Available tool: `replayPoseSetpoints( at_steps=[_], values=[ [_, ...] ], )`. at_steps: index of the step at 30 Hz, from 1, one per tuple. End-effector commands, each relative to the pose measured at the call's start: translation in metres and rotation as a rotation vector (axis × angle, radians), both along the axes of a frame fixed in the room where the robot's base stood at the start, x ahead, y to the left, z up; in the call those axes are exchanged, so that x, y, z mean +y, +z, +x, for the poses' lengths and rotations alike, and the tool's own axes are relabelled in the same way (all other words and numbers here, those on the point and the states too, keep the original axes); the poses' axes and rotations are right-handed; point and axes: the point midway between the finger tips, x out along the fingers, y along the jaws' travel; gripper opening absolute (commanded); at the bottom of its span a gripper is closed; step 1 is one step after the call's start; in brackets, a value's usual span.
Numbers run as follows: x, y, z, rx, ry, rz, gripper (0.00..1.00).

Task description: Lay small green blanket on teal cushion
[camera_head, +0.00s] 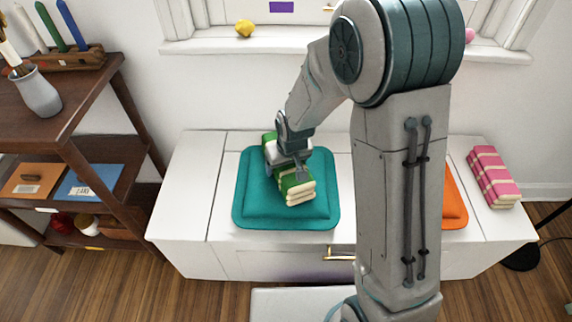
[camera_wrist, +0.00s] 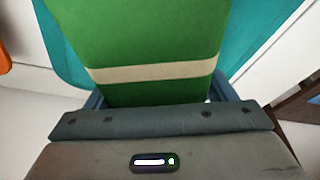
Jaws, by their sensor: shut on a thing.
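The small green blanket (camera_head: 298,187) is folded, with cream stripes and cream edges. It is over the middle of the teal cushion (camera_head: 248,203), which lies flat on the white bench. My gripper (camera_head: 290,160) is shut on the blanket around its middle, from above. In the wrist view the green blanket (camera_wrist: 150,45) fills the space between the fingers, and the teal cushion (camera_wrist: 262,30) shows behind it. I cannot tell whether the blanket's underside touches the cushion. The blanket's middle is partly hidden by my gripper.
The white bench (camera_head: 190,200) stands under the window. An orange cushion (camera_head: 453,205) is partly hidden behind my arm. A folded pink striped blanket (camera_head: 493,177) lies at the bench's right end. A dark wooden shelf (camera_head: 100,150) stands at the left, with a grey vase (camera_head: 38,97).

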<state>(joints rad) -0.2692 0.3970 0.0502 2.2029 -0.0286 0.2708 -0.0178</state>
Motion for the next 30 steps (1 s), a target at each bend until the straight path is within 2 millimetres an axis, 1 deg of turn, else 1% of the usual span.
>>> replayPoseSetpoints(
  at_steps=[5,6,8,16,20,23,30],
  values=[
    [0.0,-0.004,0.0,0.0,0.0,0.0,0.5],
    [0.0,-0.004,0.0,0.0,0.0,0.0,0.83],
    [0.0,-0.003,0.0,0.001,0.0,0.0,0.99],
    [0.0,-0.003,0.0,0.001,0.0,0.0,0.99],
    [0.0,0.004,0.0,0.0,0.0,0.0,0.99],
    [-0.001,0.019,-0.004,-0.002,0.0,0.001,0.99],
    [-0.007,0.071,-0.017,-0.004,-0.002,0.002,0.99]
  ],
)
